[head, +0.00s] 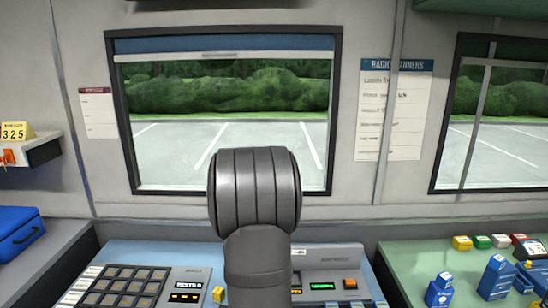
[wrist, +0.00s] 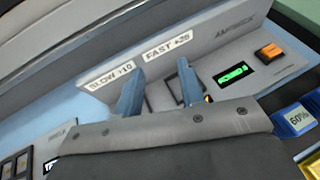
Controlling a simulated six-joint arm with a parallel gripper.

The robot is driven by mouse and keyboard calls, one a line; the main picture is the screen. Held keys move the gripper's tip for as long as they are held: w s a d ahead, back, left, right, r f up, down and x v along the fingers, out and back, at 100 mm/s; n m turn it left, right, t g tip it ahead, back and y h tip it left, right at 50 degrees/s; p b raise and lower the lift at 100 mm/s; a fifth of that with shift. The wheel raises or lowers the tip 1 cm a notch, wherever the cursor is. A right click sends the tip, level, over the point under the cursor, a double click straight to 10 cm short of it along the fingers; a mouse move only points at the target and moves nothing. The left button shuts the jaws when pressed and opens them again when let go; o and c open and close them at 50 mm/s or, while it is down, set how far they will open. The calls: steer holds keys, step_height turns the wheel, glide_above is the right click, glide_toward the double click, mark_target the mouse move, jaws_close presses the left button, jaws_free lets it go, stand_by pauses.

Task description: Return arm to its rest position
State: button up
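My gripper (wrist: 160,88) shows in the wrist view as two blue-grey fingers standing apart, with nothing visible between them. It is open, in front of a grey panel (wrist: 222,48) with labels reading "SLOW" and "FAST". The fingers overlap the panel's face in the picture; I cannot tell whether they touch it. In the head view my dark grey arm (head: 254,195) rises in the middle and hides the gripper and part of the console.
A lit green display (wrist: 233,74) and an orange switch (wrist: 271,52) sit on the panel. A button pad (head: 125,287) lies left of my arm. A green counter (head: 400,262) with several blue items is at right. A blue case (head: 18,232) stands far left.

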steer(key=d+f+m+g+h, duration=0.1)
steer(key=d+f+m+h, duration=0.2)
steer(key=d, duration=1.6)
steer(key=shift+d+g, duration=0.15)
steer(key=shift+g, duration=0.25)
steer(key=shift+w, duration=0.1)
steer(key=a+r+n+t+y, duration=0.1)
steer(key=a+r+n+y, duration=0.2)
steer(key=a, duration=1.8)
steer(key=shift+s+t, duration=0.2)
steer(key=shift+t, duration=0.2)
